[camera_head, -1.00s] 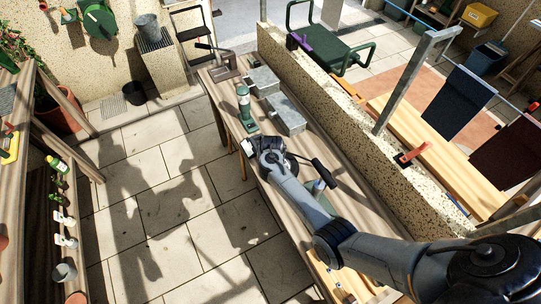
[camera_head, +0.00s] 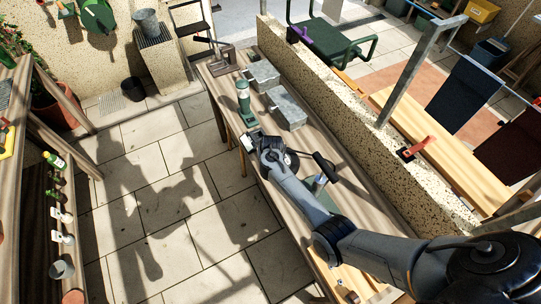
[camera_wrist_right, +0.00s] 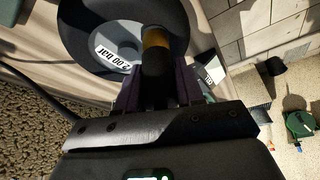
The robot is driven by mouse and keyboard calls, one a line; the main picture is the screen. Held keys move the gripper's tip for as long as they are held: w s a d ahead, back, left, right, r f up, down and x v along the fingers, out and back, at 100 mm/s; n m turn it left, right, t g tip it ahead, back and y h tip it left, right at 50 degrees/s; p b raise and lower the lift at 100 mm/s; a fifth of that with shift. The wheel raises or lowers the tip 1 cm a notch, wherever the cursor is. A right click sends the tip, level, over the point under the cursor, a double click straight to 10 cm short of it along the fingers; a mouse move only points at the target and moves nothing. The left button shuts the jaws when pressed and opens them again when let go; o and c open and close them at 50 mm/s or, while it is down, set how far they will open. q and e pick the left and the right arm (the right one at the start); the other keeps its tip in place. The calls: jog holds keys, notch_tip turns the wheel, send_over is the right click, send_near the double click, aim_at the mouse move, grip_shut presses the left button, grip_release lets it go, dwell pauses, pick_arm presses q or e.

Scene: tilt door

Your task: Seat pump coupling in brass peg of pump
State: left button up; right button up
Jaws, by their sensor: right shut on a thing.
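In the right wrist view my right gripper (camera_wrist_right: 158,88) is shut on a dark cylindrical piece, which I take to be the pump coupling (camera_wrist_right: 157,68). A brass-coloured band (camera_wrist_right: 155,38), seemingly the brass peg, lines up with the coupling's far end. I cannot tell whether it is seated. Behind it is a round dark pump part (camera_wrist_right: 85,22) with a grey centre and a label reading "2.00 BAR". In the head view my right arm reaches to the bench and hides its fingertips and the coupling. A black handle (camera_head: 325,162) shows just right of the wrist. My left gripper is not in view.
The wooden bench (camera_head: 365,200) runs along a low speckled wall (camera_head: 340,105). A green tool (camera_head: 244,102) and grey metal boxes (camera_head: 286,108) stand beyond my wrist. A black hose or cable (camera_wrist_right: 35,92) shows in the wrist view. The paved floor left of the bench is clear.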

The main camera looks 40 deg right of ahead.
jog(key=o, duration=1.1)
jog(key=shift+o, duration=0.2)
